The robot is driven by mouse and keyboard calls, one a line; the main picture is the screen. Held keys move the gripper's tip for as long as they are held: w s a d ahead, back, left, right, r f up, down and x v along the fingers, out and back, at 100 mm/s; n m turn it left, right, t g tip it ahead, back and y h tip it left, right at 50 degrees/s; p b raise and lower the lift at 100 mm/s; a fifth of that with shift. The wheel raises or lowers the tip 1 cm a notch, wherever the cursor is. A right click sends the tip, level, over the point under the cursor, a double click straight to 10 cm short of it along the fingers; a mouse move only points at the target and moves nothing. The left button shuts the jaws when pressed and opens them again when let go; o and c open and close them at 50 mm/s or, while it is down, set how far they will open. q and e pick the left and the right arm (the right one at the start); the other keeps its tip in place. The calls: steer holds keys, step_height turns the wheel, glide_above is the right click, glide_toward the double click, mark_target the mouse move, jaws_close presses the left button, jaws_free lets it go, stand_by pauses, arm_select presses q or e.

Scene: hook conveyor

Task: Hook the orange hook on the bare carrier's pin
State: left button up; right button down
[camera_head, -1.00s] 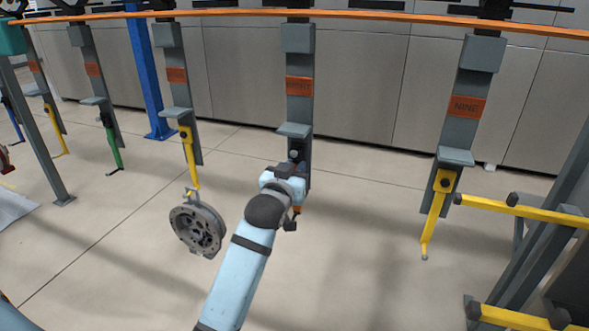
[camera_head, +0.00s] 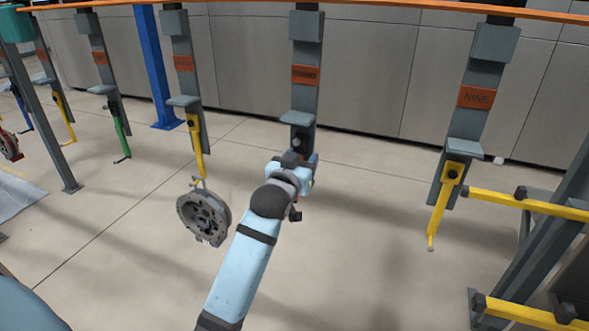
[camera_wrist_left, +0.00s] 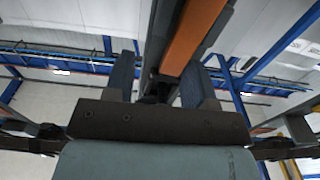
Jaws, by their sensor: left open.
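The bare carrier (camera_head: 304,100) is a grey upright bar with an orange label, in the middle of the head view. Its dark round pin (camera_head: 296,141) shows below the small grey shelf, with no orange around it. My left gripper (camera_head: 299,160) is open, close in front of the carrier and just below the pin. The orange hook is mostly hidden behind my gripper and arm in the head view. In the left wrist view a long orange strip (camera_wrist_left: 197,33), which looks like the hook, lies just beyond and between the finger ends. Whether it touches the pin cannot be told. My right gripper is not in view.
Left of the bare carrier, a yellow hook (camera_head: 196,150) on a carrier bears a round grey casting (camera_head: 204,217). On the right, another yellow hook (camera_head: 439,205) hangs empty from the carrier labelled NINE. A rack with yellow arms (camera_head: 525,205) stands at the right edge.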

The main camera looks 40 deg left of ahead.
arm_select(q)
steer(key=b+v, duration=0.3)
steer(key=v, duration=1)
steer(key=s+d+f+m+g+h, duration=0.15)
steer(key=d+f, duration=0.25)
steer(key=f, duration=0.6)
steer(key=d+f+m+g+h, duration=0.1)
steer(key=d+f+m+h, duration=0.15)
steer(key=f, duration=0.65)
steer(key=s+d+f+m+g+h, duration=0.1)
steer(key=s+d+f+g, duration=0.1)
steer(key=s+f, duration=0.5)
steer(key=s+d+f+g+h, duration=0.2)
steer(key=s+d+f, duration=0.3)
steer(key=f, duration=0.8)
steer(key=shift+s+d+f+m+h, duration=0.2)
steer(key=shift+s+d+m+h, duration=0.15)
steer(key=shift+s, duration=0.85)
steer(key=shift+a, duration=0.1)
steer(key=shift+c, duration=0.7)
